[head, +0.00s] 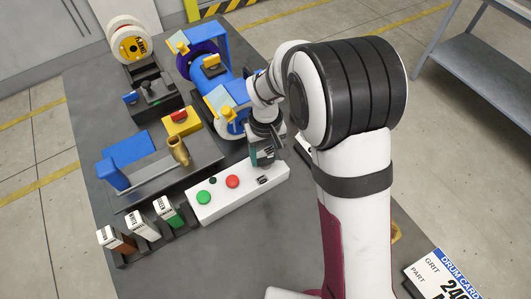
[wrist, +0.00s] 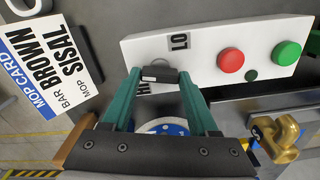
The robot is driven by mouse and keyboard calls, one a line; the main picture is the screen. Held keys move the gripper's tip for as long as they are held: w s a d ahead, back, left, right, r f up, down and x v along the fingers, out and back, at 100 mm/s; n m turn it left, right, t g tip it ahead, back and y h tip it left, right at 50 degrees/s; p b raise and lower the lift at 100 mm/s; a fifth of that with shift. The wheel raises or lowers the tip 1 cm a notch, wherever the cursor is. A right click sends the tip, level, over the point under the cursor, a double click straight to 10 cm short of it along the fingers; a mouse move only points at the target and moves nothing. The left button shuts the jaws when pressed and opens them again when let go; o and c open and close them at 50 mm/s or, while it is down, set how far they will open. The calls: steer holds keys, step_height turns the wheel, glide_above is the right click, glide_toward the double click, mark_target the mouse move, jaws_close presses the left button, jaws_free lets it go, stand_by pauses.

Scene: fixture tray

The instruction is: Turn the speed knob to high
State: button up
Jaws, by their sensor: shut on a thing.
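The speed knob (wrist: 159,74) is a small black knob on the white control panel (wrist: 130,50), between LO and HI labels in the wrist view. My gripper (wrist: 160,76) has its two teal fingers closed on the knob's sides. The HI label is partly covered by the fingers, and which label the knob points to cannot be told. In the head view my gripper (head: 264,160) is at the right part of the panel (head: 215,208), and hides the knob.
A red button (head: 233,181) and green button (head: 204,197) are on the panel. A brass fitting (head: 178,150) and blue machine (head: 208,68) stand behind it. Several labelled bars (head: 117,240) stand front left. A mop card (wrist: 50,65) and drum card (head: 450,280) lie nearby.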

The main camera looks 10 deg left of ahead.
mark_target(266, 158)
steer(key=shift+n, duration=1.5)
steer(key=o, duration=1.4)
step_height(266, 158, up, 16)
steer(key=shift+f, duration=0.1)
